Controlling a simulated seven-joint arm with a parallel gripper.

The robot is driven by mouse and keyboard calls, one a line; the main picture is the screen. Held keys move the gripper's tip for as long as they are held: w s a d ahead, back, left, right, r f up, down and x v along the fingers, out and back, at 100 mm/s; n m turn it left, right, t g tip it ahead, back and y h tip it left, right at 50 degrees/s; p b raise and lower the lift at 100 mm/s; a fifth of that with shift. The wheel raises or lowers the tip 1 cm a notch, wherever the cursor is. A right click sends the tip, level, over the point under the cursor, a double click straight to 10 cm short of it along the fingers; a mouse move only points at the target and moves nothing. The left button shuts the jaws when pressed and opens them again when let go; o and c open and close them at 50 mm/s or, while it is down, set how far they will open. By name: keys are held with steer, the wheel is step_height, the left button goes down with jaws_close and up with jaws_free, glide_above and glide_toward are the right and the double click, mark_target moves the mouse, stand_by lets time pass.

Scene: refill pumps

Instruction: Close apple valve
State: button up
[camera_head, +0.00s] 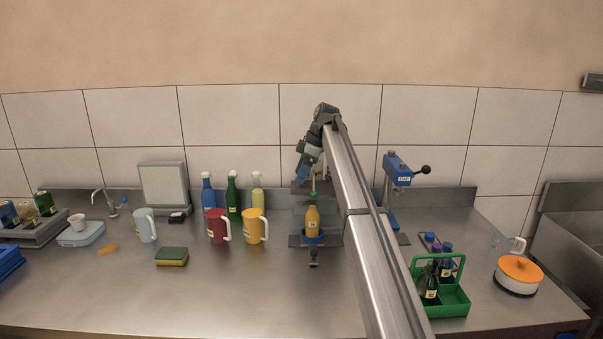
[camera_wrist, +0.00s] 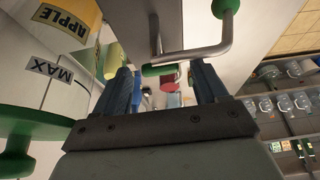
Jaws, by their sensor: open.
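The apple tank (camera_wrist: 40,45), with yellow APPLE and white MAX labels, fills the left of the wrist view. A bent metal valve lever (camera_wrist: 195,52) shows ahead of my gripper (camera_wrist: 165,76), with a green knob (camera_wrist: 225,8) at upper right and a green grip (camera_wrist: 158,70). My gripper is open; the green grip appears between its dark blue fingers, but I cannot tell whether they touch it. In the head view my gripper (camera_head: 309,163) is at the dispenser, and my arm hides most of the tank and valve.
An orange bottle (camera_head: 312,222) stands in a blue holder below my gripper. Red (camera_head: 217,226) and yellow (camera_head: 255,227) jugs and several bottles stand to the left. A blue press (camera_head: 398,170) and a green crate (camera_head: 452,301) are to the right. The front-middle counter is clear.

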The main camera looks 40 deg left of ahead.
steer(key=shift+c, duration=0.3)
steer(key=c, duration=1)
steer(key=shift+d+m, duration=0.1)
steer(key=shift+m, duration=0.3)
steer(key=m, duration=0.1)
steer(key=m+t, duration=0.1)
steer(key=m, duration=0.1)
steer(key=shift+s+d+m+t+y, duration=0.1)
steer(key=shift+s+m+t+y, duration=0.2)
steer(key=shift+m+y, duration=0.1)
steer(key=m, duration=0.2)
steer(key=m+t, duration=0.1)
steer(key=m, duration=0.1)
steer(key=shift+s+m+t, duration=0.15)
steer(key=shift+m+t, duration=0.15)
steer(key=m+t, duration=0.1)
steer(key=m, duration=0.3)
steer(key=shift+s+f+t, duration=0.1)
steer(key=shift+s+t, duration=0.05)
steer(key=shift+t, duration=0.25)
steer(key=m+t, duration=0.1)
steer(key=m, duration=0.3)
steer(key=shift+s+m+h, duration=0.15)
steer(key=shift+m+h, duration=0.15)
steer(key=shift+h, duration=0.1)
